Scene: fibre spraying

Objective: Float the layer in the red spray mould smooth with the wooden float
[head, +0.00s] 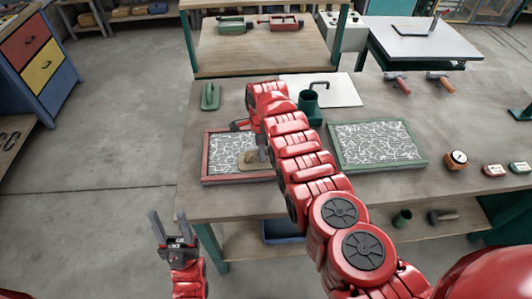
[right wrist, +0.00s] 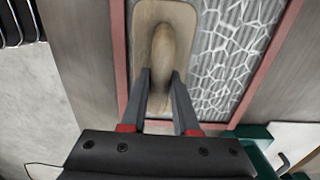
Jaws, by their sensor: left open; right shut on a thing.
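The red spray mould (head: 224,180) lies on the workbench, left of centre in the head view. Its layer (head: 224,151) shows a white web of strands on grey. The wooden float (head: 247,161) is at the mould's right part. In the right wrist view the float (right wrist: 143,48) lies over the layer (right wrist: 235,55), along one red rim (right wrist: 119,60). My right gripper (right wrist: 161,78) is shut on the float's rounded handle. Beside the float is a streaked grey band with fewer white strands. My left gripper (head: 166,214) is open and empty, in front of the bench.
A green mould (head: 427,160) with a similar layer lies to the right, beyond my right arm.

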